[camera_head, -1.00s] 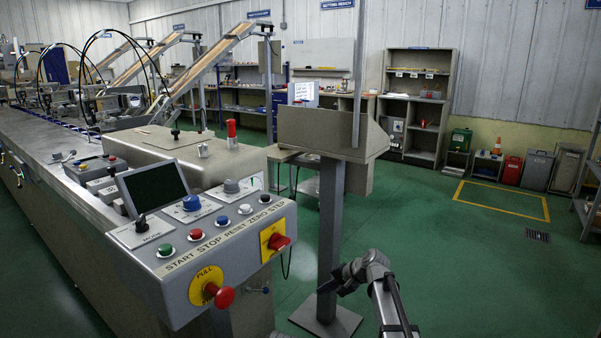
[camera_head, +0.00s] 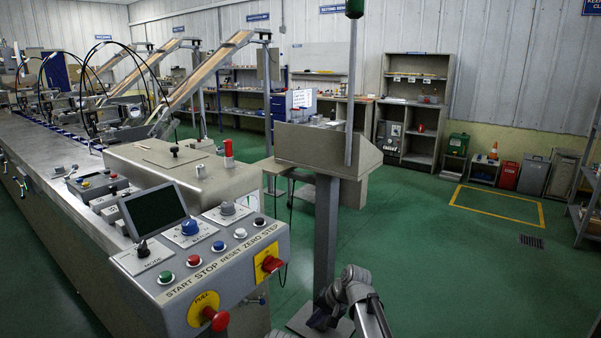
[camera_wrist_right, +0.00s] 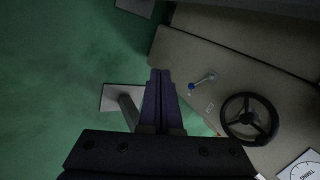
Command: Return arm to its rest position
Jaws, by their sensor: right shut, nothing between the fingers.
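My right arm comes up from the bottom of the head view, with its gripper (camera_head: 322,318) low in front of the grey stand's foot. In the right wrist view the two dark fingers (camera_wrist_right: 158,85) lie together, shut and empty. They point along the machine's side, above the green floor. My left gripper is in neither view.
The control panel (camera_head: 215,268), with its buttons, red stop knob (camera_head: 217,318) and dark screen (camera_head: 153,212), stands left of my arm. A grey stand (camera_head: 327,235) rises just beyond. A black handwheel (camera_wrist_right: 249,119) shows beside the fingers. Green floor (camera_head: 430,270) is clear at right.

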